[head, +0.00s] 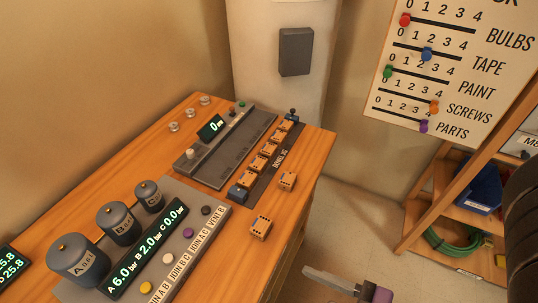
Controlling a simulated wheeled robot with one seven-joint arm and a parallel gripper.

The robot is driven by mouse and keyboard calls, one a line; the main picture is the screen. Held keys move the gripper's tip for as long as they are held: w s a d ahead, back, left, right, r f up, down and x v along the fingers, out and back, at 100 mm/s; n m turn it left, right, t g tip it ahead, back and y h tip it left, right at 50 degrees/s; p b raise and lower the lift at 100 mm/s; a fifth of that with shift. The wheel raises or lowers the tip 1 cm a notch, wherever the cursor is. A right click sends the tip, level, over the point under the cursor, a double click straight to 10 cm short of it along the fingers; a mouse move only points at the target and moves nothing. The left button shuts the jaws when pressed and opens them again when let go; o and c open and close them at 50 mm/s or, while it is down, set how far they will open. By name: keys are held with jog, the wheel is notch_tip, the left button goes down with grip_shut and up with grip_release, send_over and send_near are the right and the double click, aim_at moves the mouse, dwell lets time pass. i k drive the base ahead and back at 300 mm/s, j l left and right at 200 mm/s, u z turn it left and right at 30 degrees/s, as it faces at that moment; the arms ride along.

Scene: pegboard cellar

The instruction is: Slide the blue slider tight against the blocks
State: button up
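A dark inlaid strip (225,201) with a row of several orange-tan blocks (265,149) runs along the right side of the wooden bench. A blue piece (238,194) sits at the near end of the row, with what looks like a gap to the nearest block. Another blue piece (291,118) with a dark knob on top stands at the far end, close to the last block. I cannot tell which blue piece is the slider, or whether the far one touches its block. My gripper is not clearly in view.
Two loose orange-tan blocks (287,181) (260,228) lie on the bench right of the strip. A grey panel (208,158) with a display is left of it; a gauge console (207,225) with canisters stands nearer. A grey bar (330,282) with a purple end is at the bottom.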

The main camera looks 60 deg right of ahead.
aim_at(294, 119)
jog(key=l+z, duration=0.1)
jog(key=z, duration=0.25)
jog(key=l+z, duration=0.1)
jog(key=z, duration=0.25)
jog(key=l+z, duration=0.1)
jog(key=z, duration=0.25)
jog(key=i, duration=0.05)
